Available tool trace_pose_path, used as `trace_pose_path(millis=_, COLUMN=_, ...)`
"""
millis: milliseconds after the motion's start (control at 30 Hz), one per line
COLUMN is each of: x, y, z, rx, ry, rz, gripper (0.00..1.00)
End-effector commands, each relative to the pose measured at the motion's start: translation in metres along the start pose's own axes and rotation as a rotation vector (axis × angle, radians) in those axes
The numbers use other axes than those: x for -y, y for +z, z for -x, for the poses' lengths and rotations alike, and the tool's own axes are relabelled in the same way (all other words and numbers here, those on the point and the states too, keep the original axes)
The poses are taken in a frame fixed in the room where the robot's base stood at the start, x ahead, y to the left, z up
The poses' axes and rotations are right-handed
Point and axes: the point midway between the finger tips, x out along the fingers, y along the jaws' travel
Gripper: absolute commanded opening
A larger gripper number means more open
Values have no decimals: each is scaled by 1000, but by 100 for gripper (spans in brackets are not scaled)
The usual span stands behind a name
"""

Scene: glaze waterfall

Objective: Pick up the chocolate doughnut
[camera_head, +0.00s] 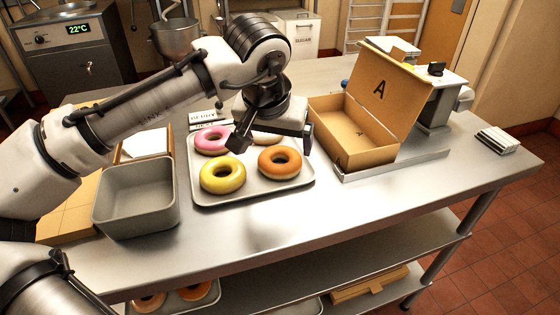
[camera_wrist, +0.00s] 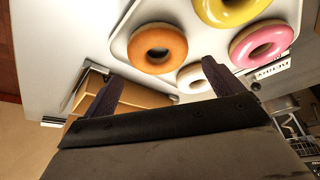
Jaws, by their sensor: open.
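No doughnut with plainly dark chocolate glaze shows. On the tray (camera_head: 242,198) lie an orange-brown doughnut (camera_head: 279,162), a yellow one (camera_head: 222,175), a pink one (camera_head: 212,140) and a pale one (camera_head: 266,138) partly hidden by my gripper. The wrist view shows the orange-brown doughnut (camera_wrist: 157,48), the yellow one (camera_wrist: 232,8), the pink one (camera_wrist: 262,44) and the pale one (camera_wrist: 193,79). My gripper (camera_head: 272,141) is open and empty above the tray's back part. In the wrist view its fingers (camera_wrist: 163,72) frame the space near the pale doughnut.
An open cardboard box (camera_head: 356,132) marked A stands right of the tray. A grey bin (camera_head: 136,195) stands to the left. A small lettered card (camera_head: 207,116) is behind the tray. Orange-brown doughnuts (camera_head: 196,290) lie on the lower shelf. The table front is clear.

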Motion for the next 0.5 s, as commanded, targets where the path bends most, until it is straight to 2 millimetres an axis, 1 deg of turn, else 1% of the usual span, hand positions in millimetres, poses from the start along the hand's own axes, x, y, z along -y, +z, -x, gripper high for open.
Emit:
trace_pose_path(millis=167, x=0, y=3, z=-14, rx=2, ry=-2, rz=0, gripper=93)
trace_pose_path(millis=300, x=-1, y=7, z=-36, rx=3, ry=-2, rz=0, gripper=93)
trace_pose_path(millis=400, x=-1, y=6, z=-48, rx=0, ry=-1, rz=0, gripper=93)
trace_pose_path(millis=500, x=-1, y=6, z=-54, rx=1, ry=0, rz=0, gripper=93)
